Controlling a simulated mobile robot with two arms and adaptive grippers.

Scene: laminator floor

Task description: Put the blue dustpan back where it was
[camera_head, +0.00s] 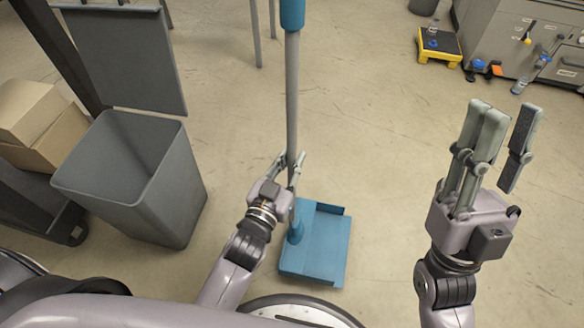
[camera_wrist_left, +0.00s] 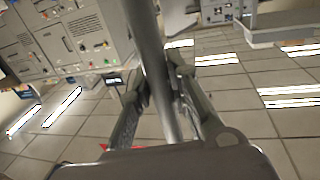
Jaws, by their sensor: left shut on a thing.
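The blue dustpan (camera_head: 325,240) has a long grey handle with a blue grip at the top, and its flat pan is low by the floor in front of me. I cannot tell whether the pan touches the floor. My left gripper (camera_head: 287,172) is shut on the grey handle, above the pan. The handle (camera_wrist_left: 153,60) stands between the fingers in the left wrist view, where my left gripper (camera_wrist_left: 160,95) shows at close range. My right gripper (camera_head: 505,125) is raised at the right, open and empty, its fingers pointing up.
A grey bin (camera_head: 150,190) with its lid up stands at the left, beside cardboard boxes (camera_head: 40,125). The middle floor is clear.

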